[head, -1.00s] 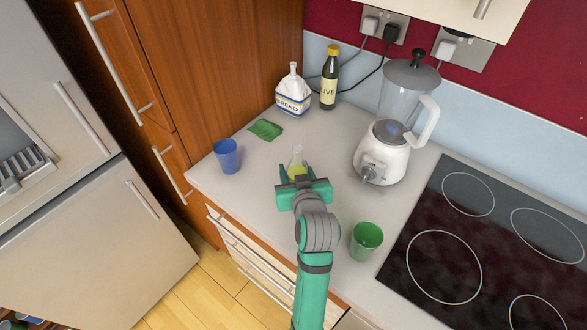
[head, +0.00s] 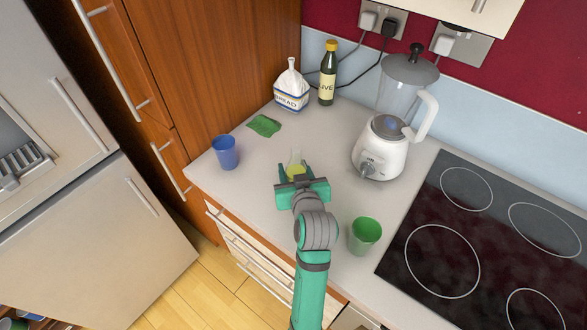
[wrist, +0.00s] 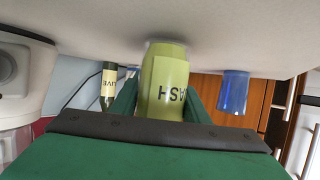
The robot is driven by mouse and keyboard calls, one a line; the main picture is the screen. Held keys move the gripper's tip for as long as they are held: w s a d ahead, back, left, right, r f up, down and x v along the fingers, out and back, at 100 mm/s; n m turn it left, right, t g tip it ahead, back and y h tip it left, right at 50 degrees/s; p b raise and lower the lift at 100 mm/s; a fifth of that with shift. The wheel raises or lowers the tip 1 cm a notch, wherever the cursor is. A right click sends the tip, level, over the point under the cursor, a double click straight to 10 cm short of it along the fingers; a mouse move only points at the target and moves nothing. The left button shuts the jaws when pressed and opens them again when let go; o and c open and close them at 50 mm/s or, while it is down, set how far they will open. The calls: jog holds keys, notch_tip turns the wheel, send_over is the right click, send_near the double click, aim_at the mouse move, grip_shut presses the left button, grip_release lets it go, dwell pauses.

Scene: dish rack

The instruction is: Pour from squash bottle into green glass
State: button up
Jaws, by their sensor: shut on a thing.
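The squash bottle (head: 296,169), clear at the top with yellow-green contents or label below, is upright at the middle of the counter. My gripper (head: 297,180) is shut on it, one finger on each side. In the wrist view, which is upside down, the bottle (wrist: 165,85) shows green with dark letters between my fingers (wrist: 160,100). Its base is at or very near the counter; I cannot tell if it touches. The green glass (head: 365,236) stands upright and apart, to the right of my arm near the hob.
A blue cup (head: 225,153) stands at the counter's left edge. A green cloth (head: 264,126), bread bag (head: 291,90) and olive oil bottle (head: 328,76) are at the back. A blender (head: 380,148) stands right of my gripper. The hob (head: 480,250) is further right.

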jog(key=shift+f, duration=0.2)
jog(key=o, duration=1.3)
jog(key=shift+d, duration=0.1)
